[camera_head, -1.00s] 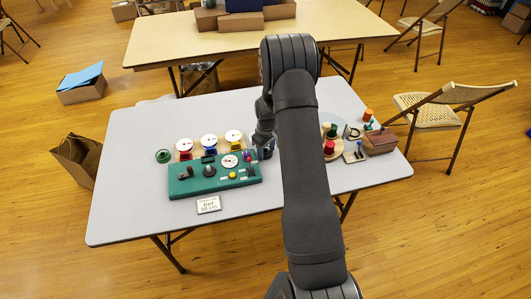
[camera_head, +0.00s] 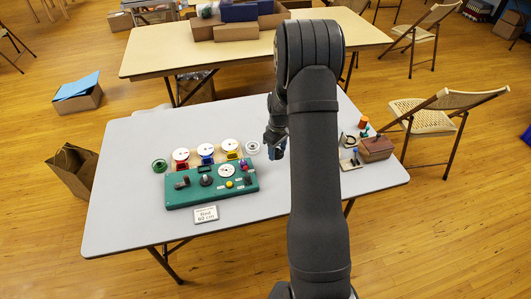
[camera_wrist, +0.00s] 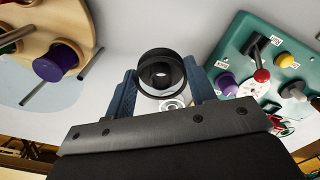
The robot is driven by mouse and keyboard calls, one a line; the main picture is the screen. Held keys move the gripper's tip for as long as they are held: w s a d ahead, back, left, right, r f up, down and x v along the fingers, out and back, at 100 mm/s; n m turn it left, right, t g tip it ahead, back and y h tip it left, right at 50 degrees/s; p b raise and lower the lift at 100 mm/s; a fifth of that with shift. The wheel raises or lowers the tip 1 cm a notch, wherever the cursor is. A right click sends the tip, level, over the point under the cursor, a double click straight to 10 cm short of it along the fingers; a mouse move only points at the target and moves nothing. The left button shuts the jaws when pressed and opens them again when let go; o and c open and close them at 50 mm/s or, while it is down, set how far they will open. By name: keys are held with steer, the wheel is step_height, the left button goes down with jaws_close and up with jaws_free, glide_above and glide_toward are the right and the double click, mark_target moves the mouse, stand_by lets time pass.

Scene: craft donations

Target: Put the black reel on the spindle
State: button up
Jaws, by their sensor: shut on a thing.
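The black reel (camera_wrist: 147,90) is held between the two blue fingers of my gripper (camera_wrist: 162,77), its round hollow end facing the wrist camera. In the head view my gripper (camera_head: 276,146) is above the grey table, just right of the green board, and the reel cannot be made out there. A round wooden stand (camera_wrist: 85,14) is at upper left in the wrist view. It bears a purple spool (camera_wrist: 55,65) and bare metal rods (camera_wrist: 91,63). I cannot tell which rod is the spindle. My arm hides the stand in the head view.
The green board (camera_head: 180,197) with knobs and levers stands beside the gripper. White-faced reels (camera_head: 206,149) stand behind it, and a pale ring-shaped reel (camera_head: 253,147) lies close to the gripper. A brown box (camera_head: 376,149) is at the right.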

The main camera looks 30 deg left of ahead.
steer(key=d+r, duration=0.3)
steer(key=d, duration=0.2)
steer(key=s+a+n, duration=0.1)
steer(key=s+a, duration=0.5)
steer(key=a, duration=0.1)
steer(key=s+a+n, duration=0.2)
steer(key=s+a, duration=0.5)
steer(key=a, duration=0.1)
steer(key=s+a+n, duration=0.1)
steer(key=s+a, duration=0.6)
steer(key=shift+s+a+f+n, duration=0.1)
steer(key=shift+s+a+n, duration=0.05)
steer(key=shift+a+n, duration=0.2)
steer(key=shift+f, duration=2.8)
steer(key=shift+f, duration=0.55)
steer(key=o, duration=0.5)
steer(key=shift+o, duration=0.8)
